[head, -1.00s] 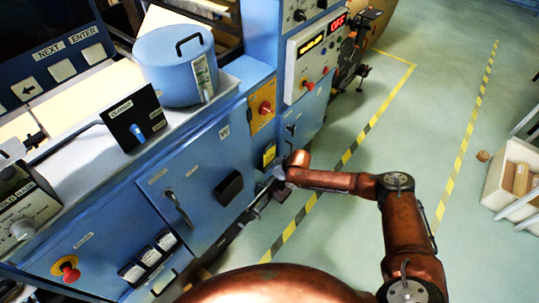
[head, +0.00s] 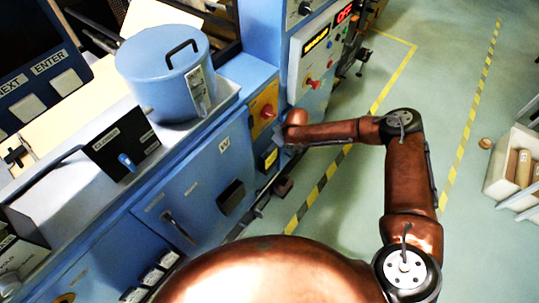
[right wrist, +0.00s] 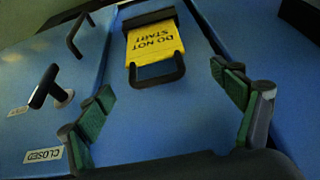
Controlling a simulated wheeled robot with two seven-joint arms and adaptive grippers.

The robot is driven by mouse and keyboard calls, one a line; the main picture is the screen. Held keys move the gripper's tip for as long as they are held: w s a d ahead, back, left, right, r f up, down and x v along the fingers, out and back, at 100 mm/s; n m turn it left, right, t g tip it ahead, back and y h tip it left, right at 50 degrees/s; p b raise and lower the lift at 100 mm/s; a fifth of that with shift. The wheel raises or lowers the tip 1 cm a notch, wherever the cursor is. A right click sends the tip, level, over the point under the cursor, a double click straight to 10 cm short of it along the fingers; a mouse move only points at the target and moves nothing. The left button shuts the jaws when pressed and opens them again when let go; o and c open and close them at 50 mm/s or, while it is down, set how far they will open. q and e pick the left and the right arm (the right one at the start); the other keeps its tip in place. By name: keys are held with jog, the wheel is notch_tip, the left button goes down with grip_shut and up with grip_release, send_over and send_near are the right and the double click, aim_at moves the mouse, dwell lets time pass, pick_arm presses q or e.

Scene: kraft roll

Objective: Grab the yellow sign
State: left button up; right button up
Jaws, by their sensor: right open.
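The yellow sign (right wrist: 153,42) reads "DO NOT START" upside down in the right wrist view. It sits at a black frame on a blue panel, with a black loop (right wrist: 158,72) at its lower edge. In the head view the sign (head: 270,158) is a small yellow patch low on the blue machine front. My right gripper (right wrist: 168,100) is open, its green-padded fingers spread to either side below the loop, with nothing between them. In the head view the right arm reaches to the machine beside the sign, and its fingers are mostly hidden. My left gripper is not in view.
A black handle (right wrist: 50,86) and a "CLOSED" label (right wrist: 43,156) are at the left in the wrist view. A red knob (head: 267,112) on a yellow plate is above the sign. A blue pot (head: 166,72) stands on the ledge.

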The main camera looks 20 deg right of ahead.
aim_at(271, 157)
jog(key=x, duration=0.5)
jog(key=shift+d+f+b, duration=0.35)
jog(key=shift+f+b, duration=0.05)
jog(key=shift+f, duration=0.05)
jog(key=c, duration=1.3)
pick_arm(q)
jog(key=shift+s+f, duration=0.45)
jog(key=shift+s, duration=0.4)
pick_arm(e)
jog(key=shift+c, duration=1.4)
jog(key=shift+r, duration=0.1)
